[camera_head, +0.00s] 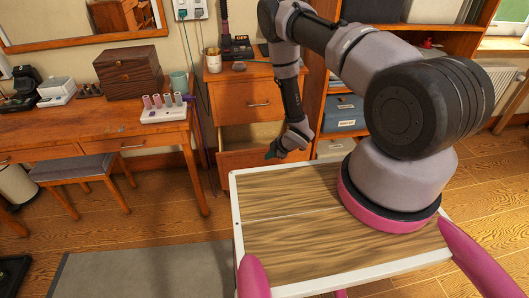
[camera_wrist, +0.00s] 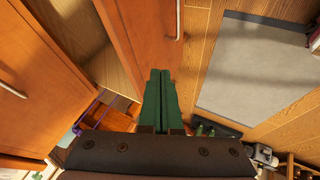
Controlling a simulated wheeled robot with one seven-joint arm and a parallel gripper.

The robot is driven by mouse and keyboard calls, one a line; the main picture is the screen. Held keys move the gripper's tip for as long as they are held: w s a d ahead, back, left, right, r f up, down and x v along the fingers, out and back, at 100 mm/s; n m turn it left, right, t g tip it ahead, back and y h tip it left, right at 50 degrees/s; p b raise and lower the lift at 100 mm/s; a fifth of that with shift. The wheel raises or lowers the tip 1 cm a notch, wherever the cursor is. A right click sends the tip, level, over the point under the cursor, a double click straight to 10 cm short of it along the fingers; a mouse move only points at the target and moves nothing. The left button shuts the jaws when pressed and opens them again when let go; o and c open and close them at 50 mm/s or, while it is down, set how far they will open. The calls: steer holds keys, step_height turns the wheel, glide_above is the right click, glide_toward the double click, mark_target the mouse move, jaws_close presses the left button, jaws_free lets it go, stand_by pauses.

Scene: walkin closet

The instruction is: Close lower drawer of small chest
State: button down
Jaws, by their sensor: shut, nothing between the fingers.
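The small chest (camera_head: 214,85) is orange-brown wood and stands against the wall, left of the shelving. Its upper drawer (camera_head: 235,102) is closed; that front also shows in the wrist view (camera_wrist: 35,75). Its lower drawer (camera_head: 235,157) is pulled out, with its inside visible. In the wrist view, the lower drawer's front panel (camera_wrist: 135,25) stands out from the chest and its metal handle (camera_wrist: 180,20) faces right. My gripper (camera_wrist: 160,72) has green fingers pressed together and empty. It appears at the lower drawer's front panel (camera_head: 270,154); I cannot tell whether they touch.
A desk (camera_head: 90,125) with a wooden box (camera_head: 128,72) stands left of the chest, with a stool (camera_head: 72,168) before it. Shelving (camera_head: 313,90) with blue boxes stands right. A grey mat (camera_head: 145,270) lies on the wooden floor, with free floor around it.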

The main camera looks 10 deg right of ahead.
mark_target(260, 154)
steer(key=w, duration=0.1)
steer(key=w+f, duration=0.1)
steer(key=w, duration=0.1)
steer(key=w+a+f, duration=0.1)
steer(key=shift+w+f, duration=0.1)
steer(key=shift+w, duration=0.55)
steer(key=shift+w, duration=0.1)
